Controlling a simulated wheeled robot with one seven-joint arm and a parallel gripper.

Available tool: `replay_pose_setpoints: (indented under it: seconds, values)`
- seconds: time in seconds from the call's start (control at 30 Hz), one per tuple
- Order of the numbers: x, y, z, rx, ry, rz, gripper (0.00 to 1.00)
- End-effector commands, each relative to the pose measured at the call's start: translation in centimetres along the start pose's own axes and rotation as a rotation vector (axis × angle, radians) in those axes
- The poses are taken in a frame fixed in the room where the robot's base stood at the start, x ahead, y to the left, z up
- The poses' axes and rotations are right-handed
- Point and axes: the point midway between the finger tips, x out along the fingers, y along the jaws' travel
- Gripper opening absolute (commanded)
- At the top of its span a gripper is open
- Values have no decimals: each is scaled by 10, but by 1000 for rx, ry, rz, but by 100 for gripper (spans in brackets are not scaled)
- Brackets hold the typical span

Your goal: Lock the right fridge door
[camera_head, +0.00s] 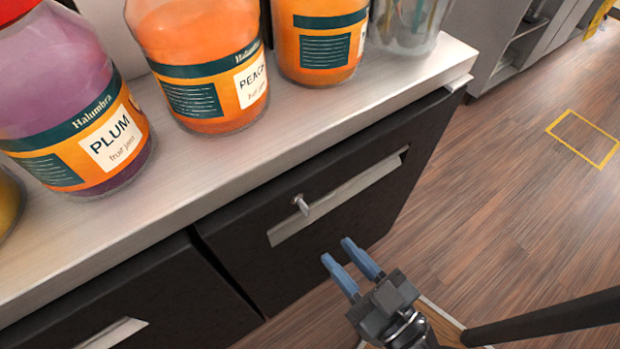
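The right fridge door (340,215) is a dark front panel under the pale counter, and it looks closed. It has a long silver recessed handle (338,196). A small silver key or lock pin (301,204) sticks out of the door near the upper left end of the handle. My gripper (344,257), with two blue fingers, is open and empty. It is in front of the door, to the lower right of the key, and appears apart from both. Part of the lower door is hidden behind my gripper.
Jars of plum (75,110), peach (205,65) and another orange jam (318,40) stand on the counter (240,165). A clear container (408,22) is at the counter's far end. The left door (165,305) adjoins.

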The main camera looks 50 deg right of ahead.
Motion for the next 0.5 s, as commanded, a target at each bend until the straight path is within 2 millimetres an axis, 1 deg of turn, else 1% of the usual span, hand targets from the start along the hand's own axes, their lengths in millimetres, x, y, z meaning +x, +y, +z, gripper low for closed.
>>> replay_pose_setpoints:
  seconds: [0.03, 0.1, 0.2, 0.37, 0.47, 0.5]
  values:
    - [4, -2, -20, -1, 0, 10, 32]
    - [7, -4, -25, -5, -5, 22, 32]
    - [10, -5, -30, -10, -10, 36, 32]
    - [14, -6, -30, -14, -13, 45, 32]
    - [23, -5, -29, -14, -12, 46, 32]
    - [28, -5, -30, -14, -11, 46, 32]
